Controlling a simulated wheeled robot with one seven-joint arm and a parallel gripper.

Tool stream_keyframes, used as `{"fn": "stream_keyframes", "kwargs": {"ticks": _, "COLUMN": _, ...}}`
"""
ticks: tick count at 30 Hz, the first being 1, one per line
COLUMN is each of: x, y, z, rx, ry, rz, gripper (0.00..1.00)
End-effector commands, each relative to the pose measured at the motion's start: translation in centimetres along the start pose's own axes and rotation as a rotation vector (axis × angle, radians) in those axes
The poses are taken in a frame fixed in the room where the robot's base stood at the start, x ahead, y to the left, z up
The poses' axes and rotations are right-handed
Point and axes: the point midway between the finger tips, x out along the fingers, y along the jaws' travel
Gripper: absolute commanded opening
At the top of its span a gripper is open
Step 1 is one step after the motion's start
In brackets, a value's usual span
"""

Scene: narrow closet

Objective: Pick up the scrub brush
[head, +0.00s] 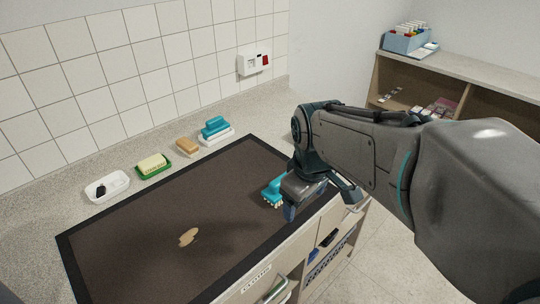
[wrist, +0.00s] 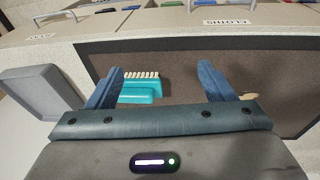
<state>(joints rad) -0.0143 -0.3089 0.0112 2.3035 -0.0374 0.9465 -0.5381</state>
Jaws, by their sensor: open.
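The scrub brush (head: 272,192) is teal with pale bristles. It lies on the dark brown mat (head: 150,225), near the mat's right end. My gripper (head: 312,200) is beside it in the head view and hides part of it. In the wrist view the brush (wrist: 140,92) shows between the two blue fingers, closer to the left one, with its bristles on the far side. The left finger overlaps its end, and I cannot tell whether they touch. My gripper (wrist: 159,72) is open and empty.
Behind the mat stand a white dish (head: 107,187) with a dark item, a yellow block on a green tray (head: 153,172), a tan block (head: 187,147) and a teal object (head: 215,127) on a white base. A tan piece (head: 188,236) lies on the mat. Drawers (head: 255,282) are in front.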

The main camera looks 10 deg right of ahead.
Motion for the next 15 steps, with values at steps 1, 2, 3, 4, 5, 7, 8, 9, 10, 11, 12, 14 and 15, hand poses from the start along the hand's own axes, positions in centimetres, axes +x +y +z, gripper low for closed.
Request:
{"fn": "stream_keyframes", "kwargs": {"ticks": 1, "x": -0.4, "y": 0.8, "z": -1.5, "rx": -0.118, "ry": -0.015, "rz": -0.006, "gripper": 0.75}}
{"fn": "stream_keyframes", "kwargs": {"ticks": 2, "x": -0.5, "y": 1.2, "z": -2.2, "rx": -0.192, "ry": -0.022, "rz": -0.008, "gripper": 0.75}}
{"fn": "stream_keyframes", "kwargs": {"ticks": 3, "x": -0.6, "y": 1.8, "z": -3.2, "rx": -0.292, "ry": -0.03, "rz": -0.011, "gripper": 0.75}}
{"fn": "stream_keyframes", "kwargs": {"ticks": 4, "x": -0.7, "y": 2.2, "z": -3.9, "rx": -0.365, "ry": -0.037, "rz": -0.013, "gripper": 0.75}}
{"fn": "stream_keyframes", "kwargs": {"ticks": 5, "x": -0.8, "y": 2.7, "z": -4.7, "rx": -0.439, "ry": -0.044, "rz": -0.017, "gripper": 0.75}}
{"fn": "stream_keyframes", "kwargs": {"ticks": 7, "x": -0.7, "y": 3.7, "z": -6.4, "rx": -0.61, "ry": -0.057, "rz": -0.027, "gripper": 0.75}}
{"fn": "stream_keyframes", "kwargs": {"ticks": 8, "x": -0.7, "y": 4.1, "z": -7.1, "rx": -0.684, "ry": -0.063, "rz": -0.033, "gripper": 0.75}}
{"fn": "stream_keyframes", "kwargs": {"ticks": 9, "x": -0.6, "y": 4.6, "z": -8.0, "rx": -0.781, "ry": -0.071, "rz": -0.041, "gripper": 0.75}}
{"fn": "stream_keyframes", "kwargs": {"ticks": 10, "x": -0.5, "y": 5.0, "z": -8.7, "rx": -0.854, "ry": -0.077, "rz": -0.048, "gripper": 0.75}}
{"fn": "stream_keyframes", "kwargs": {"ticks": 11, "x": -0.4, "y": 5.4, "z": -9.4, "rx": -0.926, "ry": -0.081, "rz": -0.053, "gripper": 0.75}}
{"fn": "stream_keyframes", "kwargs": {"ticks": 12, "x": -0.2, "y": 5.9, "z": -10.3, "rx": -1.018, "ry": -0.087, "rz": -0.062, "gripper": 0.75}}
{"fn": "stream_keyframes", "kwargs": {"ticks": 14, "x": 0.1, "y": 6.6, "z": -11.5, "rx": -1.146, "ry": -0.094, "rz": -0.077, "gripper": 0.75}}
{"fn": "stream_keyframes", "kwargs": {"ticks": 15, "x": 0.3, "y": 7.0, "z": -12.2, "rx": -1.224, "ry": -0.097, "rz": -0.086, "gripper": 0.75}}
